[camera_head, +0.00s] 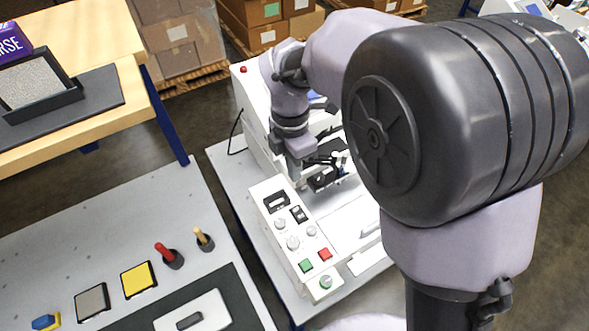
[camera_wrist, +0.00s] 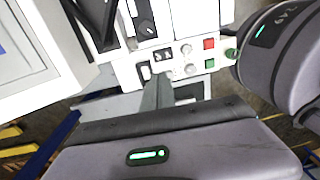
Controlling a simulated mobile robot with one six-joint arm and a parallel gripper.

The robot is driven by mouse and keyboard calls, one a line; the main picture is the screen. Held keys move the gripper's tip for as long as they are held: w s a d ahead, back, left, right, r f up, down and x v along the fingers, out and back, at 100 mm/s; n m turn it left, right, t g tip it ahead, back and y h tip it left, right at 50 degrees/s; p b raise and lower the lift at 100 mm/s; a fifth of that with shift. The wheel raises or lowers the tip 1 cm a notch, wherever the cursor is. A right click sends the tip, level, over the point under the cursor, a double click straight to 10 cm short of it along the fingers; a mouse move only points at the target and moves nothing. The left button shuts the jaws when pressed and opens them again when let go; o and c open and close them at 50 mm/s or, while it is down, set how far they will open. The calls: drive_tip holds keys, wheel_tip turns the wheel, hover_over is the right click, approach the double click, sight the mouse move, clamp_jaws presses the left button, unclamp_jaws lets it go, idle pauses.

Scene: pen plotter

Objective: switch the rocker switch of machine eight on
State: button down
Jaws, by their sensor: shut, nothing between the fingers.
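The white control panel (camera_head: 287,263) of a machine carries a black rocker switch (camera_head: 298,214) near its far end, beside a larger black-framed opening. The rocker also shows in the wrist view (camera_wrist: 162,55); I cannot tell which way it is tipped. No machine number is readable. My gripper (camera_head: 328,168) is above the machine, to the right of the panel's far end in the head view. In the wrist view, its dark fingers (camera_wrist: 158,88) are closed together and empty, overlapping the panel's edge below the rocker. Contact with the panel cannot be told.
The panel also has several knobs, a red button (camera_head: 325,254), a green button (camera_head: 305,266) and a green-topped knob (camera_head: 325,282). A grey table (camera_head: 110,240) with red and yellow levers stands at left. A wooden bench (camera_head: 95,50) is at the upper left.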

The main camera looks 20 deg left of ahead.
sight(302, 217)
drive_tip(key=shift+s+d+r+g+h+b, duration=0.15)
drive_tip(key=shift+s+d+g+h+b, duration=0.2)
drive_tip(key=shift+d+b, duration=0.35)
drive_tip(key=f+b, duration=0.2)
drive_tip(key=f, duration=0.2)
drive_tip(key=s+d+f+b, duration=0.1)
drive_tip(key=f, duration=0.4)
drive_tip(key=f+b, duration=0.2)
drive_tip(key=f, duration=0.3)
drive_tip(key=shift+s+d+b, duration=0.15)
drive_tip(key=shift+s+b, duration=0.1)
drive_tip(key=shift+b, duration=0.1)
